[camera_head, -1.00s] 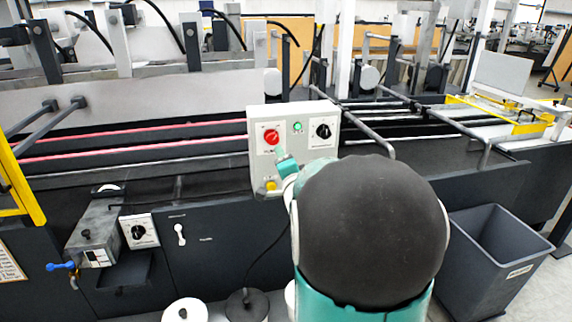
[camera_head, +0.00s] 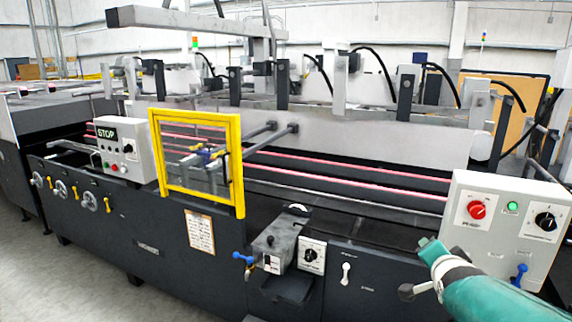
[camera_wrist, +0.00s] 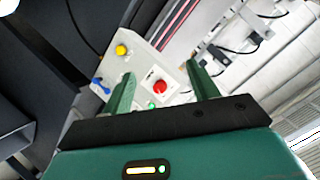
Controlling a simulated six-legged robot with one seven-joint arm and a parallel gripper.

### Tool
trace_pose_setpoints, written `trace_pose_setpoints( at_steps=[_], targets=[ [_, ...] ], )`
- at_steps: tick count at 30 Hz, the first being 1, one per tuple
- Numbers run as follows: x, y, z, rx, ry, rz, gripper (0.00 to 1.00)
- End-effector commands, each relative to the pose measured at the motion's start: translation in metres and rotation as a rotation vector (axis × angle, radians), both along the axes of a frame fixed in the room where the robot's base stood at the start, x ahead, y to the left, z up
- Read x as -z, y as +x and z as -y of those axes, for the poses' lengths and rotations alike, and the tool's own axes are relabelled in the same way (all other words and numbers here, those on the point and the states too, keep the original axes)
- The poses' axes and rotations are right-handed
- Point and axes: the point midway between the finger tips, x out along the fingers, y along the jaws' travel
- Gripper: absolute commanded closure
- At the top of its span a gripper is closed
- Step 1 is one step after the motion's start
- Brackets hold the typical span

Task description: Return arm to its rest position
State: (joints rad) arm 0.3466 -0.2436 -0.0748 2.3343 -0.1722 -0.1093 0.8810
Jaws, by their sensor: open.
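My arm reaches in from the lower right of the head view, and my gripper (camera_head: 430,250) is in front of the white control box at the right. In the wrist view my gripper (camera_wrist: 160,88) shows two green fingers spread apart with nothing between them. Beyond the fingers is the control box (camera_wrist: 140,65) with a red knob (camera_wrist: 160,87) and a yellow knob (camera_wrist: 121,50). In the head view the box (camera_head: 490,230) shows its red knob (camera_head: 477,210), a green button (camera_head: 513,207) and a black dial (camera_head: 545,221).
The dark machine body (camera_head: 170,240) runs across the view. A yellow-framed guard (camera_head: 240,165) stands at its front. A grey unit (camera_head: 275,240) with a small dial box (camera_head: 311,255) juts out. A second control box (camera_head: 125,150) is at the left. Bare floor (camera_head: 60,285) lies lower left.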

Motion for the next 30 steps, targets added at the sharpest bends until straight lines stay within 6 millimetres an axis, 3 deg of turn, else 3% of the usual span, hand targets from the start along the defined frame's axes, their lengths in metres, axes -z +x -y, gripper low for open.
trace_pose_setpoints(
  at_steps=[1, 6, 12, 15, 18, 30],
  targets=[
    [-0.001, -0.012, -0.028, -0.067, -0.041, -0.077, 0.41],
    [0.012, -0.067, -0.107, -0.326, -0.188, -0.362, 0.41],
    [0.030, -0.147, -0.178, -0.682, -0.351, -0.629, 0.41],
    [0.036, -0.176, -0.196, -0.806, -0.402, -0.704, 0.41],
    [0.039, -0.190, -0.202, -0.869, -0.425, -0.742, 0.41],
    [0.040, -0.191, -0.203, -0.876, -0.428, -0.747, 0.41]
  ],
)
